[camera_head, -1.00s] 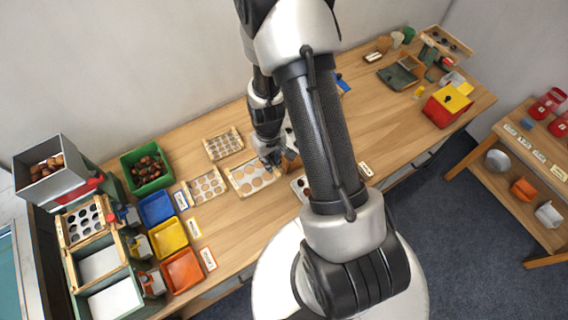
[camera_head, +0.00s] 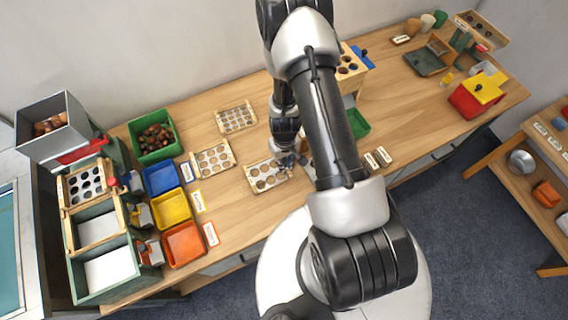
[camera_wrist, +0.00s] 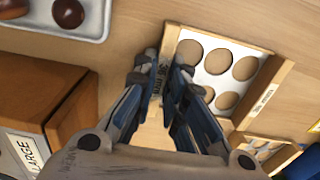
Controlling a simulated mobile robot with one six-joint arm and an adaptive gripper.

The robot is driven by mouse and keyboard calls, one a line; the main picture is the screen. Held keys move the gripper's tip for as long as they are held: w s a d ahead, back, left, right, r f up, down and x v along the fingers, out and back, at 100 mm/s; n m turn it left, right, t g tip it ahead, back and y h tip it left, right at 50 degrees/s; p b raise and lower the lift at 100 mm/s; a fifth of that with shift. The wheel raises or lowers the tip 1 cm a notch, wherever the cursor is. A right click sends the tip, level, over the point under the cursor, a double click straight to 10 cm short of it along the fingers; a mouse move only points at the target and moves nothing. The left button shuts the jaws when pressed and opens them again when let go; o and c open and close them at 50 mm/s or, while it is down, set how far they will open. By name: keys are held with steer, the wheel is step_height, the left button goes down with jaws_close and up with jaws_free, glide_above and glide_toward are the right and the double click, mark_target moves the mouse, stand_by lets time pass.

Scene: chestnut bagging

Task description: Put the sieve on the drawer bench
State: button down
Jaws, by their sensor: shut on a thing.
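A sieve (camera_head: 267,176) with a pale wooden frame, a white plate and several large round holes is at my gripper (camera_head: 291,162), over the front middle of the wooden bench (camera_head: 232,221), which has drawer fronts. In the wrist view the sieve (camera_wrist: 218,71) shows large holes and a printed end rail. I cannot tell how high the sieve is above the bench top. Two other sieves (camera_head: 213,159) (camera_head: 236,119) lie on the bench farther left and back.
At the left stand blue (camera_head: 161,179), yellow (camera_head: 171,208) and orange bins (camera_head: 183,244), a green chestnut bin (camera_head: 155,137), and a green-sided stand (camera_head: 72,262) with a grey hopper (camera_head: 67,147). The wrist view shows a brown box labelled LARGE (camera_wrist: 50,95). Bare wood lies around the sieves.

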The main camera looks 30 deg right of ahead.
steer(key=shift+r, duration=0.1)
steer(key=c, duration=2.1)
jaws_free()
steer(key=shift+f, duration=0.2)
steer(key=o, duration=0.4)
steer(key=shift+o, duration=0.2)
steer(key=shift+r, duration=0.1)
